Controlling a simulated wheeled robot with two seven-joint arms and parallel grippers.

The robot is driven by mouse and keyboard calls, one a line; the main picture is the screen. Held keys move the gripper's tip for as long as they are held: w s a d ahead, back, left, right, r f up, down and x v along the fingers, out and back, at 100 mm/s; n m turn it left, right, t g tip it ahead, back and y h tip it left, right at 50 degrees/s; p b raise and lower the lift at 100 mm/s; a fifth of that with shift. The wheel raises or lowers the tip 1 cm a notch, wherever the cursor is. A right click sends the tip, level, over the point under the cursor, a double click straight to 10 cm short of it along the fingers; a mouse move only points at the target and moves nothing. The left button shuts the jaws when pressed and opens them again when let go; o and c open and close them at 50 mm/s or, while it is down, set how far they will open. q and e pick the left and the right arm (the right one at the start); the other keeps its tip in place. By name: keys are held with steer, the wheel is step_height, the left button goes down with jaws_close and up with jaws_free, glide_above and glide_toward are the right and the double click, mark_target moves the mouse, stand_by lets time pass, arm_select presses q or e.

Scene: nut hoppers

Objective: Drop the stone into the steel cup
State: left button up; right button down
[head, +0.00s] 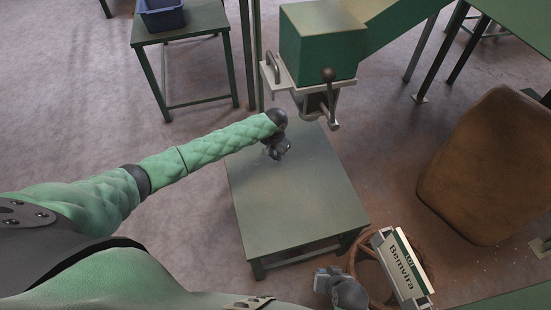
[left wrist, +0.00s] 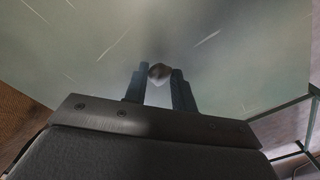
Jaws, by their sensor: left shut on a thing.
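My left gripper (head: 277,153) is above the green-grey table (head: 300,205), near its far edge. In the left wrist view its two dark fingers (left wrist: 159,80) are shut on a small, rounded, brownish-grey thing that looks like the stone (left wrist: 159,71). The stone is hardly visible in the head view, where the gripper covers it. I see no steel cup in either view. My right gripper (head: 325,279) is low in the head view, beside a brown round basket (head: 359,262); whether its fingers are open is unclear.
A green hopper (head: 318,45) with a metal outlet and lever hangs beyond the table. A labelled white and green box (head: 402,268) is at the basket. A large brown sack (head: 488,165) stands right. A blue bin (head: 162,15) sits on a back-left table. The tabletop looks bare.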

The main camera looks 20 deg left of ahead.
mark_target(275, 156)
arm_select(q)
steer(key=shift+f, duration=1.45)
steer(key=o, duration=1)
steer(key=shift+f, duration=0.1)
steer(key=shift+o, duration=0.2)
